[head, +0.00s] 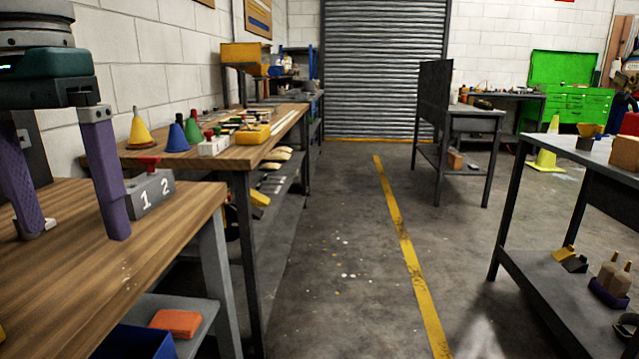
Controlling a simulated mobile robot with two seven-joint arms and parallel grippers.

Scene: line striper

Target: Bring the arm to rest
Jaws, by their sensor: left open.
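My left gripper (76,228) hangs at the left edge, over the near wooden workbench (100,285). Its two purple fingers point down and stand wide apart, with only bare bench top showing between them. A grey block marked 1 and 2 (152,193), with a red piece on top, sits on the bench just right of the right finger; I cannot tell whether they touch. My right gripper is not in view.
A farther wooden bench (238,157) holds a yellow cone (139,131), other cones and small items. A dark metal table (530,270) stands at right. The concrete floor aisle with a yellow line (402,240) is clear. A green cabinet (570,100) stands at the back.

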